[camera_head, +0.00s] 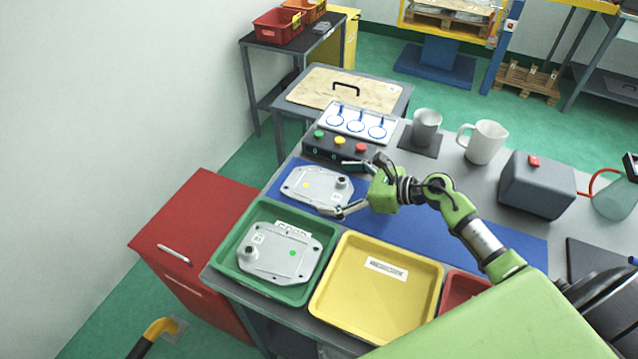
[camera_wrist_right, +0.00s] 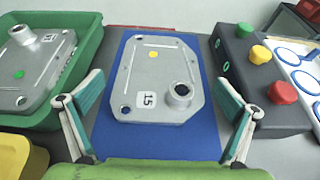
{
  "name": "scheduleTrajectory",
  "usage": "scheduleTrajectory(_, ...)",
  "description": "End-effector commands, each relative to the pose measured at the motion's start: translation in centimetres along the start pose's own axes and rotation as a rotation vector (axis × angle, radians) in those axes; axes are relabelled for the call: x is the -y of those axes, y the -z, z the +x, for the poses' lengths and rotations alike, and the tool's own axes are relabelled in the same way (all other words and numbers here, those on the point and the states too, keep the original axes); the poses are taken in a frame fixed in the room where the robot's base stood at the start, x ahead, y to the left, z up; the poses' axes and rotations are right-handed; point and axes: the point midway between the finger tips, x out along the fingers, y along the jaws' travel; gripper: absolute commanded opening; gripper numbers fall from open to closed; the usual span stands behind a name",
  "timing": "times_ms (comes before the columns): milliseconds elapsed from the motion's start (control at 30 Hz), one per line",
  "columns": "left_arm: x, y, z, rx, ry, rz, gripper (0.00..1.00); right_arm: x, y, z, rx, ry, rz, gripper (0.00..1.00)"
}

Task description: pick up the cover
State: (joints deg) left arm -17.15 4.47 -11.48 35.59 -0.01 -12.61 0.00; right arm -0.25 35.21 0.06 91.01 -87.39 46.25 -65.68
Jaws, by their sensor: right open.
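A grey aluminium cover (camera_head: 316,186) with a yellow dot and a raised round boss lies flat on the blue mat (camera_head: 399,221). In the right wrist view the cover (camera_wrist_right: 156,78) shows a "15" label and lies ahead, between the fingers. My right gripper (camera_head: 347,187) is open at the cover's right end, fingers apart on either side, holding nothing. The fingers also show in the right wrist view (camera_wrist_right: 158,115). A second cover (camera_head: 276,253) with a green dot lies in the green tray (camera_head: 229,263). My left gripper is not in view.
A yellow tray (camera_head: 416,317), empty but for a label, and a red tray (camera_head: 462,287) stand along the front. A button box (camera_head: 338,150) stands close behind the mat. Mugs (camera_head: 483,141) and a grey box (camera_head: 538,184) stand at the right.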

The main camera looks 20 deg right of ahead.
Motion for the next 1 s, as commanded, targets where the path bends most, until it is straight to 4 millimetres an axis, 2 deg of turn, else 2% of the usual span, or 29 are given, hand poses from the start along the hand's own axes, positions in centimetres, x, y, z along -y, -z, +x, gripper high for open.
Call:
scheduleTrajectory(267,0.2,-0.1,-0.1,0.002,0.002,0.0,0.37,0.0,0.1,0.5,-0.001,0.0,-0.001,1.0)
scheduleTrajectory(433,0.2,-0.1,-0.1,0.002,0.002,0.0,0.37,0.0,0.1,0.5,-0.001,0.0,0.0,0.58)
scheduleTrajectory(467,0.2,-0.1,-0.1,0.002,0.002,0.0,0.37,0.0,0.1,0.5,-0.001,0.0,0.0,0.55)
scheduleTrajectory(833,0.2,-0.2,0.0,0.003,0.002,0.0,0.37,0.1,-0.3,0.3,0.001,0.001,-0.003,0.55)
scheduleTrajectory(1000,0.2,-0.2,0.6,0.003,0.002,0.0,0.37,0.0,-1.7,-0.3,0.001,0.0,-0.009,0.55)
